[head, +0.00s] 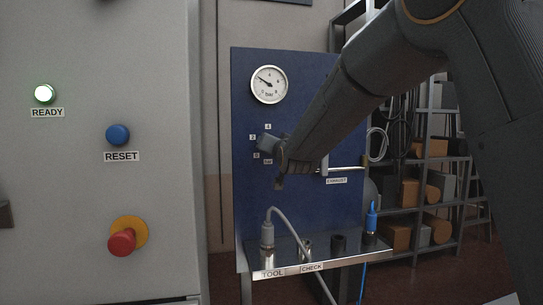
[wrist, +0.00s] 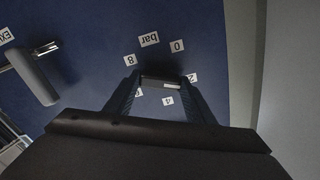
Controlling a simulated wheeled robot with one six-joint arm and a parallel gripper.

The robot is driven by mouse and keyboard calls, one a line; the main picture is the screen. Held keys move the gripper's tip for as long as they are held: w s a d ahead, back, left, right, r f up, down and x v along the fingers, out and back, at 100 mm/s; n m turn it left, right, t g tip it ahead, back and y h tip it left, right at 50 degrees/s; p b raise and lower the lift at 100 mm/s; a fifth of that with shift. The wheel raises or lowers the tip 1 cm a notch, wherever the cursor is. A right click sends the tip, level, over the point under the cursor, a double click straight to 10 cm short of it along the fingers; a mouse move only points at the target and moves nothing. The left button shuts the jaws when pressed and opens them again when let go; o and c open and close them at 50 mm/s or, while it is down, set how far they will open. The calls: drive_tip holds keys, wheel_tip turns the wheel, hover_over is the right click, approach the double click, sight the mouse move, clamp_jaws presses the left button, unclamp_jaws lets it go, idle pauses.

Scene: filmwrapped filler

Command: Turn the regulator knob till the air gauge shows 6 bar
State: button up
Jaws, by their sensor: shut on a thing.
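The round white air gauge (head: 269,84) is high on the blue panel (head: 300,75). Its dark needle points left and slightly up; the small figures are too blurred to read surely. My gripper (head: 268,145) is at the panel below the gauge, shut on the regulator knob. In the wrist view the gripper's fingers (wrist: 161,86) stand on both sides of the knob (wrist: 160,84), which shows as a grey body with a pale strip. Scale labels 0, 2, 4, 6, 8 and bar ring it, upside down there. In the head view my gripper and arm hide most of the knob.
An exhaust lever (wrist: 34,77) sticks out beside the knob. A metal shelf (head: 345,258) below holds a grey plug (head: 267,233) with a cable and a blue-topped connector (head: 372,217). A grey cabinet (head: 75,200) with a lit READY lamp and buttons stands at left.

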drive_tip(key=m+b, duration=2.1)
drive_tip(key=b, duration=0.1)
drive_tip(key=shift+m, duration=0.4)
drive_tip(key=o, duration=1)
drive_tip(key=shift+o, duration=0.2)
drive_tip(key=shift+s+d, duration=0.1)
